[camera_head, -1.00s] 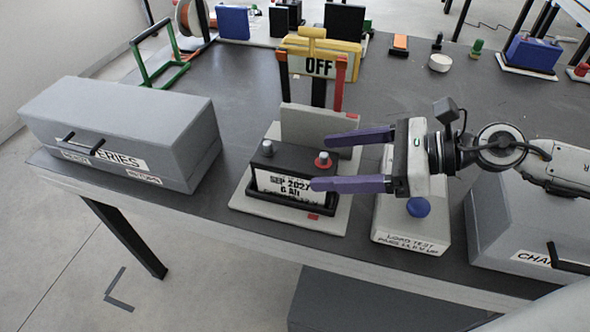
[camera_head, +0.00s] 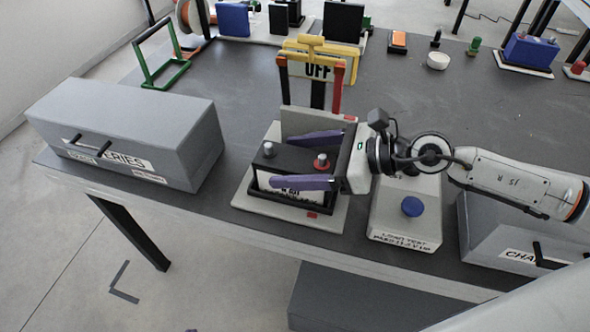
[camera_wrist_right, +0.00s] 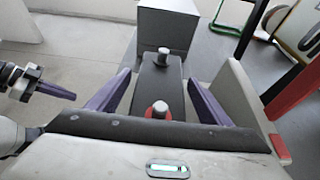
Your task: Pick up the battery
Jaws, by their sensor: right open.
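The battery (camera_head: 294,162) is a black-topped block with a white label, one grey terminal and one red-ringed terminal. It sits upright in a black tray on a light base plate (camera_head: 322,217). My right gripper (camera_head: 275,163) is open, its purple fingers on the two long sides of the battery, the near one covering part of the label. In the right wrist view the battery (camera_wrist_right: 160,90) lies between the open fingers; contact cannot be told. My left gripper (camera_wrist_right: 55,90) shows only partly at the left edge of that view, its opening unclear.
A grey panel stands behind the battery, with a yellow-topped OFF sign (camera_head: 318,70) beyond it. A load test block (camera_head: 408,222) with a blue button is to the right, under my right arm. Bare table lies between box and base.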

